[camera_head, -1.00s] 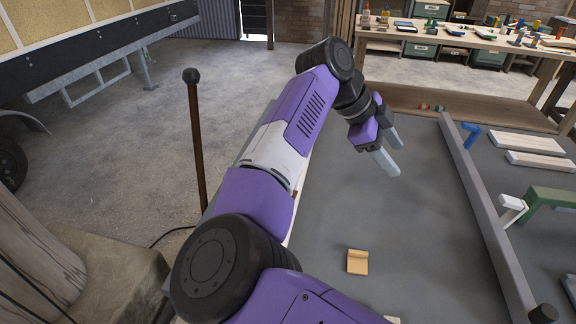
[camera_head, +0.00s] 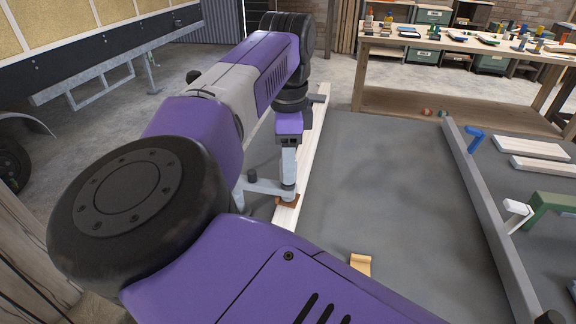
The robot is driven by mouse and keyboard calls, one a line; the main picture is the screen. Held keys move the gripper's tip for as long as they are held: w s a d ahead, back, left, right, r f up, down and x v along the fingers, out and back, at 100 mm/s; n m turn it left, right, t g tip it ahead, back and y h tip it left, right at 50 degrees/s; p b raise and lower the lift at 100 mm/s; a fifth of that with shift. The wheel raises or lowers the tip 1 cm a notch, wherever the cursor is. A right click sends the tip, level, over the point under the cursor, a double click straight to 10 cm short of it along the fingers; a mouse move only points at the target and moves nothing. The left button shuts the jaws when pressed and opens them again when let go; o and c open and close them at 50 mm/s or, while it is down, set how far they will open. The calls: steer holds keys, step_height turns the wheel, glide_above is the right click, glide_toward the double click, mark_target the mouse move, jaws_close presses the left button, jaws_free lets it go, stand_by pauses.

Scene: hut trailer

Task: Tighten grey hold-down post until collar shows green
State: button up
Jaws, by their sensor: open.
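My gripper (camera_head: 289,178) points down over a long pale board (camera_head: 285,218) at the left side of the grey bench top. Its fingers overlap in this view, and I cannot see a gap between them. A grey hold-down (camera_head: 264,187) lies at the fingertips, with a level arm and a small dark knob on it. The arm reaches the fingers above a rust-brown pad (camera_head: 287,202) on the board. I cannot tell whether the fingers touch the hold-down. No green collar shows; the collar is hidden or too small to make out.
Another dark grey hold-down (camera_head: 317,98) stands at the board's far end. A tan block (camera_head: 361,265) lies on the open grey bench top (camera_head: 390,190). A long grey rail (camera_head: 480,205) crosses to the right, with a blue piece (camera_head: 473,138) and a green clamp (camera_head: 550,203) beyond it.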

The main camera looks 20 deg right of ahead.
steer(key=shift+f, duration=0.9)
jaws_close()
steer(key=shift+m, duration=0.4)
